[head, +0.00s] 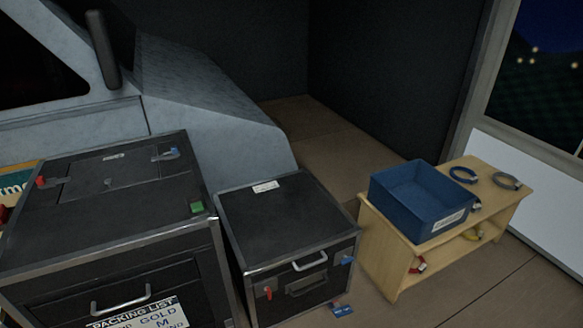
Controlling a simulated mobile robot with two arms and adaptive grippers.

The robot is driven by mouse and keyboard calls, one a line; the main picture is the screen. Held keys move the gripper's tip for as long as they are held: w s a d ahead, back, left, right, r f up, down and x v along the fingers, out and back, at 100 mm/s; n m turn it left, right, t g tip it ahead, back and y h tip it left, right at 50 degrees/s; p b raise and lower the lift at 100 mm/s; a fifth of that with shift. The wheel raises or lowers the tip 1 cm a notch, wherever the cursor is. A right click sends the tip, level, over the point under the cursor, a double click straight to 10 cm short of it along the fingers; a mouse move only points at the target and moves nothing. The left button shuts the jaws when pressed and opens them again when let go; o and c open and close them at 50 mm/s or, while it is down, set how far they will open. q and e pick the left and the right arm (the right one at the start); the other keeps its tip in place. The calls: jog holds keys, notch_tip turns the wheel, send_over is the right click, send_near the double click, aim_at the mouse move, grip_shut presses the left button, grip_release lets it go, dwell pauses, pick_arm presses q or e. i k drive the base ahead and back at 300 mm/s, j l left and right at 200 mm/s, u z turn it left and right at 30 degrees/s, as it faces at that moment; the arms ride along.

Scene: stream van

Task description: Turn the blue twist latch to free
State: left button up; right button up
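Two blue latches are in the head view. One blue latch (171,153) is at the back right of the top of the large black case (105,208). Another blue latch (347,260) is on the front face of the smaller black case (283,222), right of its handle. I cannot tell which one the task names. Both are small here, and their turn position is unclear. Neither gripper is in view, and nothing touches either latch.
Red latches (41,181) (268,293) and a green block (197,207) are also on the cases. A wooden shelf (375,245) at right bears a blue bin (410,205) and cable coils (463,174). A blue card (342,310) lies on the floor. Floor behind is clear.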

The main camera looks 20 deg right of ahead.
aim_at(345, 260)
jog(key=z, duration=1.2)
